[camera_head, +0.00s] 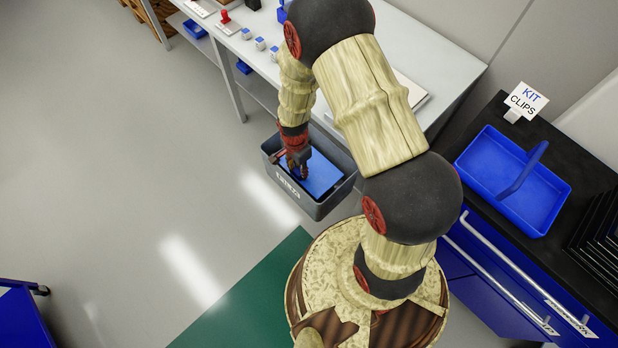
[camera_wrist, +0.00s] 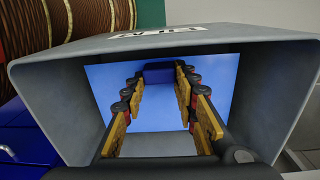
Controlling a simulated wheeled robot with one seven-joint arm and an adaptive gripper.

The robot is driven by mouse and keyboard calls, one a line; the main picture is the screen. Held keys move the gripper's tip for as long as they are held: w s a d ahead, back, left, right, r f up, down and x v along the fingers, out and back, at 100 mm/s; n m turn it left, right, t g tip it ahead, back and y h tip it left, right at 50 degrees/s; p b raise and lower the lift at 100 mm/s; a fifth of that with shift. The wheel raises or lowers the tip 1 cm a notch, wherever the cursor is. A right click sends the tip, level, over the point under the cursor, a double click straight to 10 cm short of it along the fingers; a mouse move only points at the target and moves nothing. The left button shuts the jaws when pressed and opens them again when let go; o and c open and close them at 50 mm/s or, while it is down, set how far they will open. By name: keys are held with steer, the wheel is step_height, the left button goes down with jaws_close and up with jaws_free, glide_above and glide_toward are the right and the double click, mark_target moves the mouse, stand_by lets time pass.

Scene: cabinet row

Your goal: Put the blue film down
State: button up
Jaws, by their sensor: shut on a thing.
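My gripper (camera_head: 299,170) reaches down into a grey bin (camera_head: 331,206) beside the white workbench. In the wrist view, my gripper's two fingers (camera_wrist: 160,80) are shut on a small dark blue piece, which I take to be the blue film (camera_wrist: 158,73). The film is at the fingertips inside the bin's opening, over a bright light-blue surface (camera_wrist: 150,118). That light-blue surface also shows in the head view (camera_head: 325,174). I cannot tell whether the film touches it. The fingers hide part of the film.
The workbench (camera_head: 425,45) holds small blue-and-white items (camera_head: 260,43) and a red item (camera_head: 224,16). At right, a blue tray (camera_head: 490,180) stands on a black-topped blue cabinet, beside a "KIT CLIPS" sign (camera_head: 527,101). The grey floor (camera_head: 130,170) at left is mostly clear.

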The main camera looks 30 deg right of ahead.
step_height(320, 180, down, 12)
steer(key=b, duration=0.4)
steer(key=shift+r, duration=0.25)
steer(key=shift+f, duration=0.15)
steer(key=o, duration=0.9)
steer(key=shift+o, duration=0.2)
